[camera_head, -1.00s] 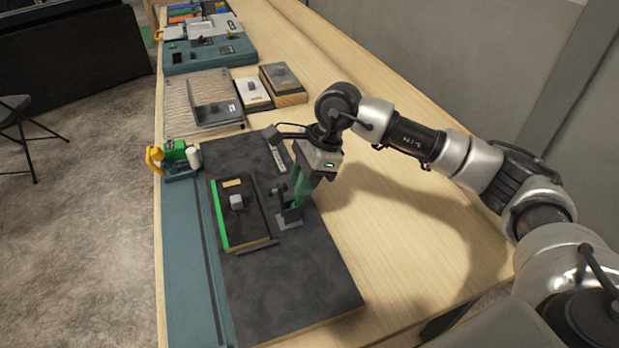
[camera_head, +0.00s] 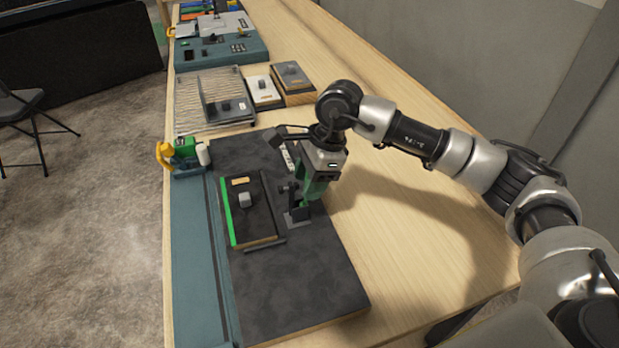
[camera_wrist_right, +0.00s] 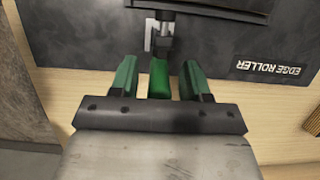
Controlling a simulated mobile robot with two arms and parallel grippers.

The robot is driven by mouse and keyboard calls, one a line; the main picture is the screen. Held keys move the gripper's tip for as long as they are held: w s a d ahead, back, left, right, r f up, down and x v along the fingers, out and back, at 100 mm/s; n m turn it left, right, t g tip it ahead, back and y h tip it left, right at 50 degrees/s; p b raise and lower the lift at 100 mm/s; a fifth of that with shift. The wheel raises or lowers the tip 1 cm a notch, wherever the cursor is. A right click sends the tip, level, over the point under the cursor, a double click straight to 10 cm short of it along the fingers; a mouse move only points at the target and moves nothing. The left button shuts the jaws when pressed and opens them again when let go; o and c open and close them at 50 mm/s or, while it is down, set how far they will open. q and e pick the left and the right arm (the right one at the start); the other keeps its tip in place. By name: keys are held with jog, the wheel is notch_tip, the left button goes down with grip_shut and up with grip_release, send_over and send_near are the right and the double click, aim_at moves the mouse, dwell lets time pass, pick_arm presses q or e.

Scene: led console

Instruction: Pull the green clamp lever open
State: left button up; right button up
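The green clamp lever (camera_wrist_right: 158,78) shows in the right wrist view as a green handle joined to a dark clamp (camera_wrist_right: 163,38). In the head view the clamp (camera_head: 297,214) stands on the dark board at the right side of a black block, and the lever is mostly hidden by my gripper. My right gripper (camera_wrist_right: 160,80) is open, with one green finger on each side of the lever. A gap shows between the lever and each finger. In the head view the right gripper (camera_head: 312,190) points down at the clamp. My left gripper is not in view.
A black block (camera_head: 262,220) with a green edge strip lies on the dark board (camera_head: 290,280). A green and yellow device (camera_head: 185,150) stands at the table's left edge. A wire rack (camera_head: 195,100) and small boxes (camera_head: 292,78) lie farther back. The wooden tabletop to the right is clear.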

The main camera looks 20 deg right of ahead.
jog(key=b+v, duration=0.2)
jog(key=v, duration=0.8)
jog(key=shift+d+r, duration=0.15)
jog(key=shift+r, duration=0.2)
